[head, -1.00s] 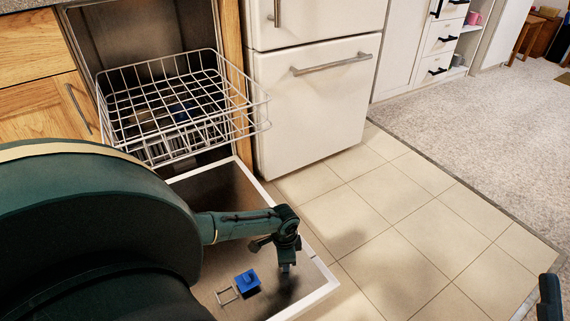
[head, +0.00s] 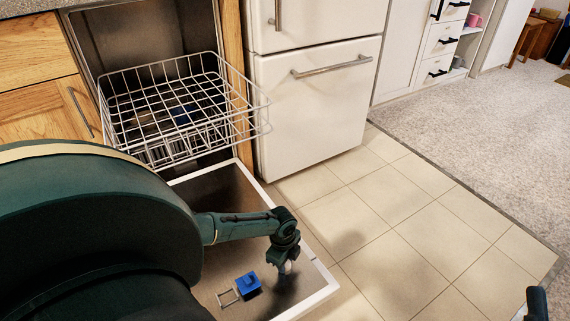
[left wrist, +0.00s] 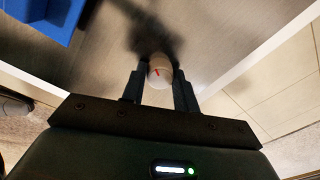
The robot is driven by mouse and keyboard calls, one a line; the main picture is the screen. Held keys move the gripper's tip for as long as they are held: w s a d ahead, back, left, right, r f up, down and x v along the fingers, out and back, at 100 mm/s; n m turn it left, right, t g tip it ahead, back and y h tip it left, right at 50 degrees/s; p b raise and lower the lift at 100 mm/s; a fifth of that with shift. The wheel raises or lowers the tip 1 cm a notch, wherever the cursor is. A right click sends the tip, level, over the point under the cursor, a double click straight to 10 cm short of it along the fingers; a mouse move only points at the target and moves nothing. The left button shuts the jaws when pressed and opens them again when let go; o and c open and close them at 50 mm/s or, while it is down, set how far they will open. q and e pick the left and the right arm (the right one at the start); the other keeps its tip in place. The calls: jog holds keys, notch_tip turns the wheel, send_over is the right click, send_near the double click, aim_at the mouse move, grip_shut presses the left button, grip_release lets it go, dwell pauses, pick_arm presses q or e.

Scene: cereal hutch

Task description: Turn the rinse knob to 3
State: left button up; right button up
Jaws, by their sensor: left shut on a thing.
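The rinse knob (left wrist: 159,66) is a pale round knob with a red mark on its face. It sits on the inner face of the lowered dishwasher door (head: 222,187). In the left wrist view it is between the two dark fingers of my left gripper (left wrist: 160,82), which is shut on it. In the head view my left gripper (head: 285,263) is over the right part of the door, and the knob is mostly hidden there. I cannot read any numbers around the knob.
A blue block (head: 248,285) with a small wire frame lies on the door, left of my left gripper. A white wire rack (head: 185,105) extends above the door. A white fridge (head: 318,110) stands behind. Tiled floor (head: 400,220) is clear to the right. A dark part, probably mine, shows at the bottom right.

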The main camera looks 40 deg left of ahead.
dwell(0.5)
pick_arm(q)
jog(key=o, duration=1)
jog(key=shift+r, duration=0.25)
notch_tip(320, 180, up, 6)
jog(key=p, duration=0.4)
jog(key=shift+s+a+r, duration=0.15)
jog(key=shift+r, duration=0.1)
notch_tip(320, 180, up, 6)
jog(key=p, duration=0.3)
jog(key=shift+s+r, duration=0.1)
jog(key=shift+s, duration=0.05)
pick_arm(e)
jog(key=f+h, duration=0.1)
jog(key=f+g+h, duration=0.1)
jog(key=s+f+m+g+h, duration=0.1)
jog(key=shift+s+d, duration=0.1)
jog(key=shift+d, duration=0.15)
